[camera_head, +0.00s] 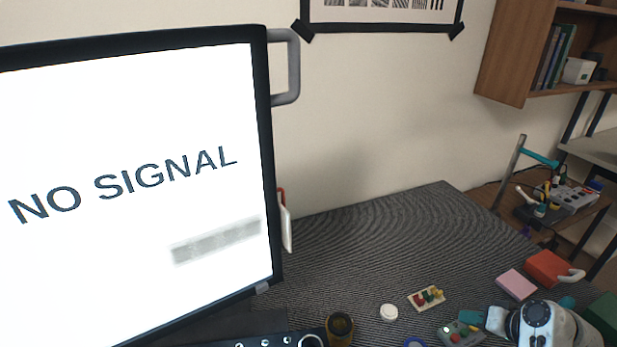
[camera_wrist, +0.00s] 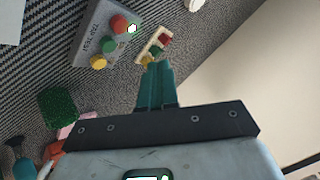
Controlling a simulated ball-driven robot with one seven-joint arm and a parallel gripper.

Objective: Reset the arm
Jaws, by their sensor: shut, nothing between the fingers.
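My gripper (camera_head: 470,317) is low at the right of the head view, at the end of my white arm. Its teal fingers also show in the wrist view (camera_wrist: 157,82), pressed together with nothing between them. The fingertips are near a small cream tray with red, yellow and green pieces (camera_head: 427,298), which also shows just beyond the fingertips in the wrist view (camera_wrist: 155,45). A grey button box (camera_head: 460,334) lies close to the gripper; in the wrist view (camera_wrist: 105,32) it shows red, green and yellow buttons. I cannot tell the exact gap to either.
A large monitor (camera_head: 140,180) reading "NO SIGNAL" fills the left. A white round cap (camera_head: 389,312), dark cylinder (camera_head: 340,328), pink block (camera_head: 516,284), red box (camera_head: 548,267) and green box (camera_head: 603,315) surround the arm. The dark textured tabletop (camera_head: 390,240) is clear toward the wall.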

